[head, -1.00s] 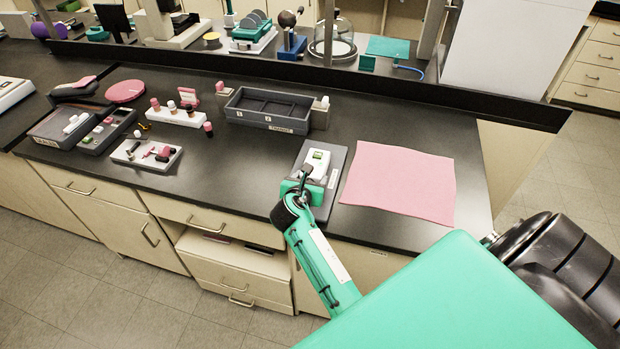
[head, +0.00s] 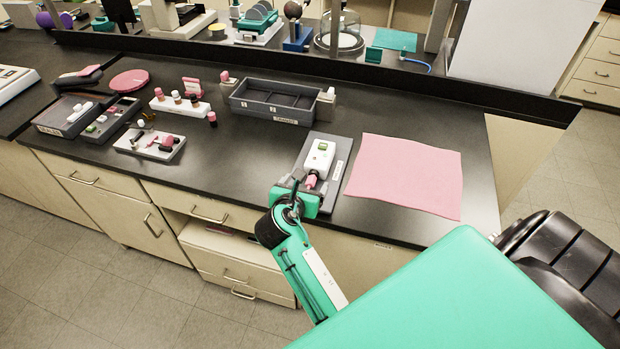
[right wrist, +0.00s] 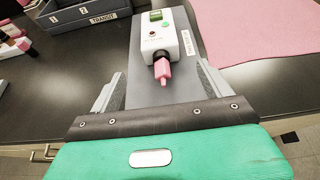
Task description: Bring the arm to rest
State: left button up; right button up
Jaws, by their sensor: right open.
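My right arm, green, comes in from the lower right in the head view. Its gripper (head: 303,187) is over the front part of a grey plate near the bench's front edge. A white device (head: 320,155) with a green display stands on the grey plate (head: 338,158), and a pink-tipped piece (head: 311,180) sticks out of its front. In the right wrist view the two grey fingers (right wrist: 161,88) are spread wide, with the pink piece (right wrist: 163,72) beyond and between them, touching neither. Nothing is held. My left gripper is not in view.
A pink cloth (head: 405,178) lies right of the plate. A grey tray labelled TRANSIT (head: 275,101) stands behind. A white tray with small parts (head: 150,145) and a white rack (head: 180,105) are to the left. Bare black bench lies between.

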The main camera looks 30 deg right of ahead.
jog(key=shift+v, duration=1)
